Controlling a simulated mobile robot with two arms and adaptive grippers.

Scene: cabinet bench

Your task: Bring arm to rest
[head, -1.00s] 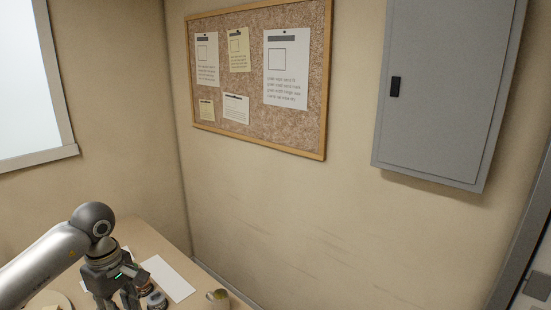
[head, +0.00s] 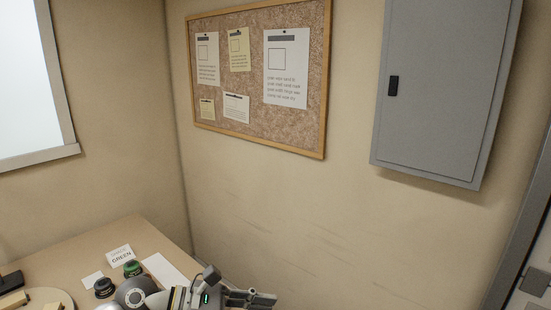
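My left arm comes in at the bottom edge, over the front of the bench (head: 75,255). Its gripper (head: 262,298) points right, low in the picture, out past the bench's right side. Its fingers are small and partly cut by the frame edge, so I cannot tell whether they are open or shut. I see nothing clearly held in it. My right gripper is not in view.
A green-topped round object (head: 132,268) and a black one (head: 103,287) stand beside my arm. Behind them are a "GREEN" sign (head: 120,256) and a white sheet (head: 165,270). A round plate (head: 64,298) with wooden blocks is left. A grey wall cabinet (head: 440,90) hangs right.

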